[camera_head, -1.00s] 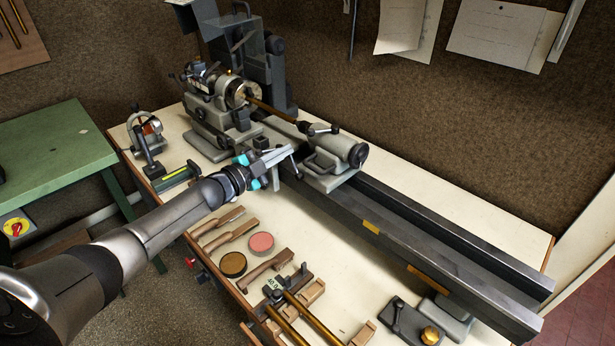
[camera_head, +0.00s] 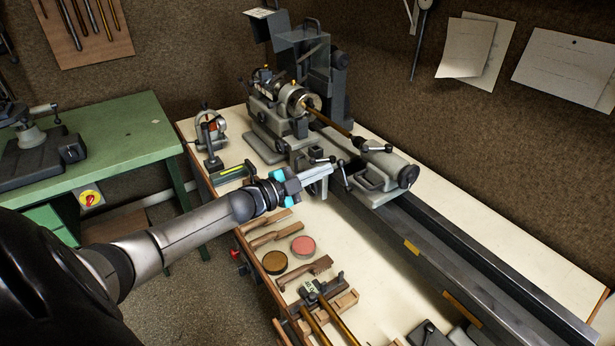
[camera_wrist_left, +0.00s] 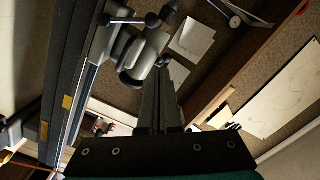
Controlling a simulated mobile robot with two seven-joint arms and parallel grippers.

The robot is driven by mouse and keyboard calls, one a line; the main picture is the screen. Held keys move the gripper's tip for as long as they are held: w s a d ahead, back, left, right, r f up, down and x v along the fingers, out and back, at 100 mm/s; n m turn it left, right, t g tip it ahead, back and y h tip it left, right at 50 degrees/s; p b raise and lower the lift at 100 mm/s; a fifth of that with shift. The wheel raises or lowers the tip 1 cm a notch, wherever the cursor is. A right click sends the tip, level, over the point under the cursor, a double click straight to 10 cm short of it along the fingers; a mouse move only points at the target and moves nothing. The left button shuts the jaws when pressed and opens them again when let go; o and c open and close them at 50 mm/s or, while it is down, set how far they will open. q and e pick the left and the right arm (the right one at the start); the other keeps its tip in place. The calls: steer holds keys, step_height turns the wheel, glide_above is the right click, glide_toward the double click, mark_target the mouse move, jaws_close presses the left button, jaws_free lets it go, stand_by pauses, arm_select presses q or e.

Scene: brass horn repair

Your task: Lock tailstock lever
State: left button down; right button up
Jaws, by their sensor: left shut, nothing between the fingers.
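The grey tailstock (camera_head: 378,180) sits on the lathe bed, its dark handwheel (camera_head: 408,176) facing right. A lever with dark ball ends (camera_head: 376,148) lies across its top. A second dark lever (camera_head: 342,175) stands at its near left side. My left gripper (camera_head: 328,167) is shut and empty, its fingertips close to this second lever; I cannot tell whether they touch. In the left wrist view the shut fingers (camera_wrist_left: 160,105) point toward the tailstock (camera_wrist_left: 128,52), with a ball-ended lever (camera_wrist_left: 132,19) beyond the tips. My right gripper is not in view.
The headstock and chuck (camera_head: 298,102) stand behind, with a brass rod (camera_head: 328,122) running to the tailstock. The dark bed (camera_head: 480,265) extends right. Wooden tools, a pink tin (camera_head: 303,246) and a brown tin (camera_head: 275,262) lie on the bench below my arm. A green bench (camera_head: 120,140) stands left.

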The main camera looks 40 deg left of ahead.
arm_select(q)
steer(key=v, duration=0.4)
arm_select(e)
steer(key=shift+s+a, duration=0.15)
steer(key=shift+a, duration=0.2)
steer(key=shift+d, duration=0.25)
